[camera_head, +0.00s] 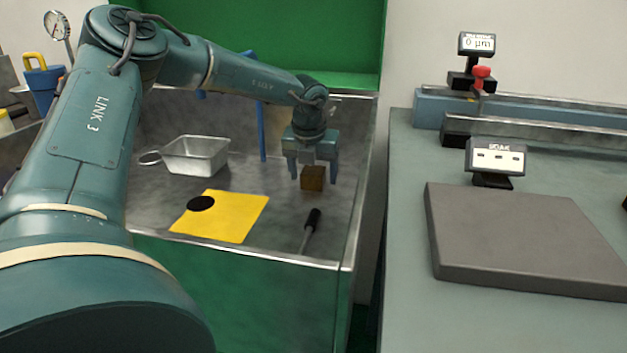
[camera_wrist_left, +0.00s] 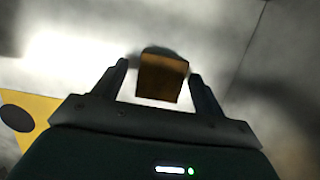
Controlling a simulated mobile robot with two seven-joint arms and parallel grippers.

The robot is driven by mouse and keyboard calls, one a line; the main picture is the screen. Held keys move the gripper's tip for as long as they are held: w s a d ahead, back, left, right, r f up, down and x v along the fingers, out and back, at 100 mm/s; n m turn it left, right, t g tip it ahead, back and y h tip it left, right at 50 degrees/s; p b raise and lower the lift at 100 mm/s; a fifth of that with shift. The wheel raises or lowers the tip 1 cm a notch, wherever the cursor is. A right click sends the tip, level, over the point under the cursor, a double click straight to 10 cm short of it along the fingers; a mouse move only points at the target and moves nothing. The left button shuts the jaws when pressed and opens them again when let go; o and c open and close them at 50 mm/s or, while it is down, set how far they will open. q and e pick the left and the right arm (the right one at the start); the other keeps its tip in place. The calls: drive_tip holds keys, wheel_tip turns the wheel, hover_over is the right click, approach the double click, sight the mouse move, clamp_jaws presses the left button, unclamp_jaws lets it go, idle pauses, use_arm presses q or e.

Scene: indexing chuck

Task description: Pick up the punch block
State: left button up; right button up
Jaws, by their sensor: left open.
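The punch block is a small brown, brass-like block (camera_head: 312,178) on the grey metal bench top, toward its right side. In the left wrist view the block (camera_wrist_left: 162,77) shows ahead of the fingers, centred across the gap between them. My left gripper (camera_head: 313,174) points down at the block, its two fingers apart, one on each side in the picture. The left gripper also shows in the left wrist view (camera_wrist_left: 160,85), open and empty. I cannot tell whether the fingers touch the block. My right gripper is not in view.
A yellow sheet (camera_head: 232,217) with a black disc (camera_head: 201,203) lies left of the block. A dark-handled tool (camera_head: 311,226) lies in front. A metal tray (camera_head: 197,156) stands behind left. A grey slab (camera_head: 520,235) and gauges occupy the right-hand table.

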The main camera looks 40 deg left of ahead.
use_arm(q)
drive_tip(key=shift+c, duration=0.5)
clamp_jaws()
drive_tip(key=shift+r, duration=0.15)
